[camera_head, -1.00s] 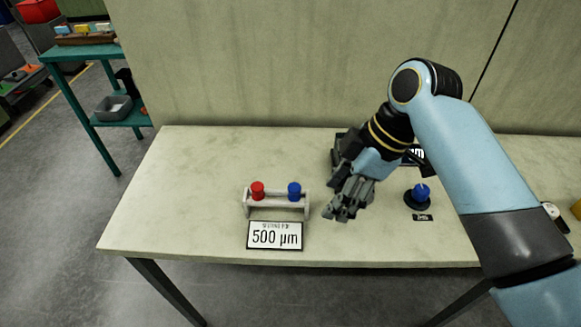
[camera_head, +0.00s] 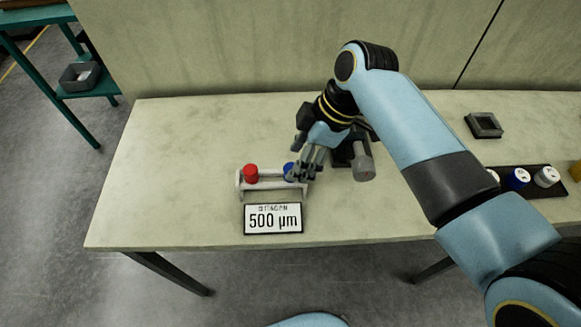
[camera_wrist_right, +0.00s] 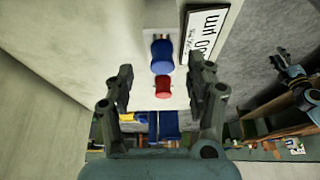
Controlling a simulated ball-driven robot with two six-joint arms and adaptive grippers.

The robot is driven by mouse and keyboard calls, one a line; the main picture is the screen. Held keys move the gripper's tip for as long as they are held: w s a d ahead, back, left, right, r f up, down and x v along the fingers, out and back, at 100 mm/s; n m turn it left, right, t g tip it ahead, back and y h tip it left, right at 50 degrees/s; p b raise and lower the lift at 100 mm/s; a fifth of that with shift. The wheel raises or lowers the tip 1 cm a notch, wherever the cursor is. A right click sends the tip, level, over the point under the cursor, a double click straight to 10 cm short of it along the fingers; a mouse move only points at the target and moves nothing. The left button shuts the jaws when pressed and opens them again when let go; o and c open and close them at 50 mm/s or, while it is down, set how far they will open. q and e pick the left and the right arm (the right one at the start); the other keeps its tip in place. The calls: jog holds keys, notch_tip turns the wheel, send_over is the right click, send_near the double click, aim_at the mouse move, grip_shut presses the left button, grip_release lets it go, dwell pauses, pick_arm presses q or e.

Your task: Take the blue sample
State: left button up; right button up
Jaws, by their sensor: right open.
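A blue sample (camera_head: 288,170) stands at the right end of a small white rack (camera_head: 268,184), with a red sample (camera_head: 250,173) to its left. My right gripper (camera_head: 304,168) is at the rack's right end and partly covers the blue sample. In the right wrist view, the open fingers of the right gripper (camera_wrist_right: 161,72) are on either side of the line of samples. The blue sample (camera_wrist_right: 162,55) and the red sample (camera_wrist_right: 163,87) show between them, and neither is visibly gripped.
A "500 µm" sign (camera_head: 273,219) stands in front of the rack. A dark device with a grey cylinder (camera_head: 364,166) is right of the gripper. A dark tray (camera_head: 548,191) with several capped containers and a square grey frame (camera_head: 484,125) are farther right. The table's left side is clear.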

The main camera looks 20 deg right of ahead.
jog(key=x, duration=0.2)
jog(key=shift+a+f, duration=0.2)
jog(key=shift+a, duration=0.05)
jog(key=shift+a+f, duration=0.1)
jog(key=shift+f, duration=0.25)
jog(key=shift+c, duration=0.4)
jog(key=c, duration=0.4)
pick_arm(q)
jog(key=shift+w+r, duration=0.25)
jog(key=shift+w, duration=0.3)
pick_arm(e)
jog(key=c, duration=0.6)
jog(key=shift+r, duration=0.15)
